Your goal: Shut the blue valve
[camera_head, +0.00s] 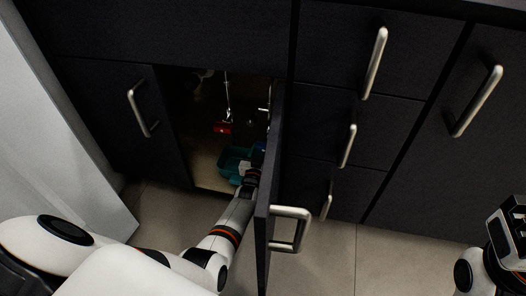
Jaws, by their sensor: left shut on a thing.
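Under the dark vanity, the cabinet is open and dim inside. A small blue piece, which looks like the blue valve (258,150), shows deep in the cabinet next to the open door's edge. My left arm reaches in past that door, and my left gripper (255,167) is at the blue valve, shut on it; the fingers are small, dark and partly hidden. A red valve (222,128) hangs on a thin metal pipe to the left, apart from the gripper. My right gripper (508,235) is at the right edge, partly cut off, away from the cabinet; its opening is unclear.
The open cabinet door (271,190) stands close to the right of my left arm. A teal container (232,160) sits on the cabinet floor beside the gripper. Closed drawers (330,130) lie to the right. The tiled floor (340,255) in front is clear.

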